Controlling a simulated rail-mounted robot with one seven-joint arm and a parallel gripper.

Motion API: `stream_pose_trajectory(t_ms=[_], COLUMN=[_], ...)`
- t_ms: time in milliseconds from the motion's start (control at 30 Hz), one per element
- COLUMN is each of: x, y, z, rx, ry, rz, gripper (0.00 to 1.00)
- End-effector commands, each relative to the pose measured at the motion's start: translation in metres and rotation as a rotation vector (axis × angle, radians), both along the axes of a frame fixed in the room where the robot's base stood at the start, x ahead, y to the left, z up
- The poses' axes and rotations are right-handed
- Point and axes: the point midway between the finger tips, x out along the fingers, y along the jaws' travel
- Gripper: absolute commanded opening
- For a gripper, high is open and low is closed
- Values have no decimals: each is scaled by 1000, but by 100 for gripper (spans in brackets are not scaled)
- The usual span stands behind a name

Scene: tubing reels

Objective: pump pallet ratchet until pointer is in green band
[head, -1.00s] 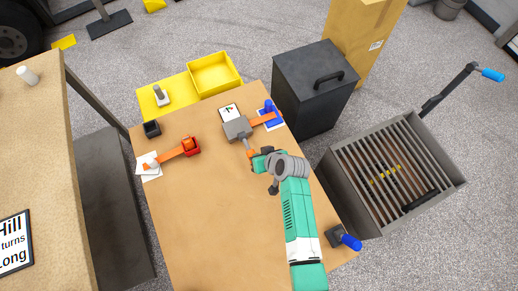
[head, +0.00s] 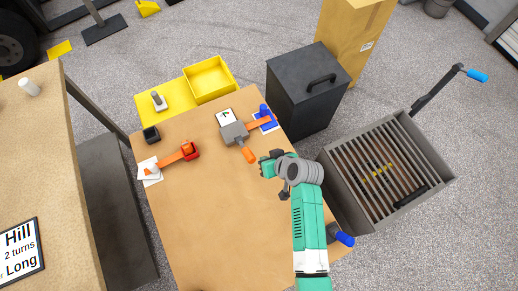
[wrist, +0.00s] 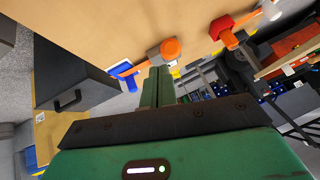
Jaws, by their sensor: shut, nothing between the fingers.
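The grey ratchet (head: 234,132) sits near the back right of the tan table, on an orange strap. Its lever ends in an orange handle (head: 249,155) pointing toward the front. In the wrist view the orange handle (wrist: 170,48) is just beyond my fingertips. A white gauge card (head: 226,116) with a dark pointer and a green mark lies behind the ratchet. The pointer's exact place against the band is too small to tell. My gripper (head: 268,161) is shut and empty, just right of the handle and apart from it. Its shut fingers show in the wrist view (wrist: 160,85).
A red ratchet (head: 190,150) with an orange strap lies at the table's left. A blue piece (head: 265,115) is at the strap's right end. A yellow bin (head: 209,80) stands behind; a black box (head: 310,90) and slatted crate (head: 375,170) stand right. The table's middle is clear.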

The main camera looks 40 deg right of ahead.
Motion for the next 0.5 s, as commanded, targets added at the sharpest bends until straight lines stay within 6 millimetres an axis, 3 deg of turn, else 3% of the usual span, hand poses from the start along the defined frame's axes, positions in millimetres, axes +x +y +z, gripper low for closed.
stream_pose_trajectory(t_ms=[33,200,500], x=[-7,-25,-31], y=[-1,-3,-4], z=[11,28,34], rx=[-1,0,-1], ry=[-2,-2,-2], rz=[-2,-1,0], gripper=[0,0,0])
